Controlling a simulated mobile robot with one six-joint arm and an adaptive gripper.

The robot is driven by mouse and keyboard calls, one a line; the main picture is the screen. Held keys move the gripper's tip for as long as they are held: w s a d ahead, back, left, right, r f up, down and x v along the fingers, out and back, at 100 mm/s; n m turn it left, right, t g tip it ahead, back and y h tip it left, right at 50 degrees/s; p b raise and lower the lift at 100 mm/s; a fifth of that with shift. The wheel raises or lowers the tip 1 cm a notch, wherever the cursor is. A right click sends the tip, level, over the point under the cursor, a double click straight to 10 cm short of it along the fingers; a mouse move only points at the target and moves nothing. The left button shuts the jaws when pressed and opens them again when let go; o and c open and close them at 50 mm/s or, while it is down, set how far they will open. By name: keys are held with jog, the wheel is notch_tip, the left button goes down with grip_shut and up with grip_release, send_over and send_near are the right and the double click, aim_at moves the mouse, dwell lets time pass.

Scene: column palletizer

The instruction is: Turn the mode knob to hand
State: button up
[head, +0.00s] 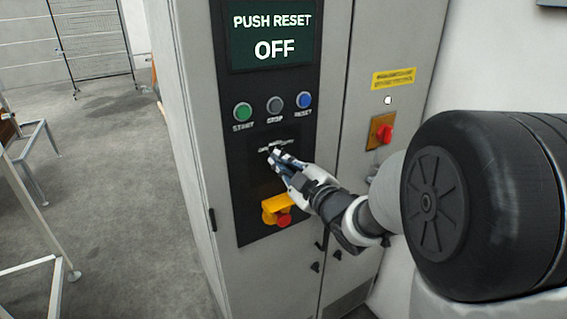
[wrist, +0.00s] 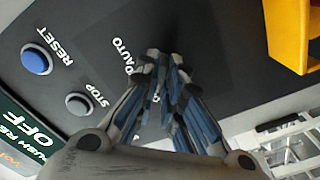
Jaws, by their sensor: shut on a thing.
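My gripper (head: 280,160) is at the black control panel (head: 255,180), below the button row. In the wrist view its blue-padded fingers (wrist: 165,78) are close together at the panel face, next to the lettering AUTO. The mode knob is hidden behind the fingers, which are shut on it at that spot. Its pointing direction cannot be seen. The display (head: 271,35) reads PUSH RESET and OFF.
Above are the green START (head: 243,112), grey STOP (head: 275,104) and blue RESET (head: 304,100) buttons. Just below my gripper is a yellow block with a red knob (head: 283,220). A red switch (head: 384,134) is at right. Open floor lies left.

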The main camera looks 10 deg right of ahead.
jog(key=shift+m, duration=0.3)
grip_shut()
jog(key=m, duration=0.9)
jog(key=shift+r, duration=0.1)
dwell(0.6)
jog(key=o, duration=0.6)
grip_release()
jog(key=shift+o, duration=0.2)
jog(key=v, duration=0.7)
jog(key=shift+s, duration=0.2)
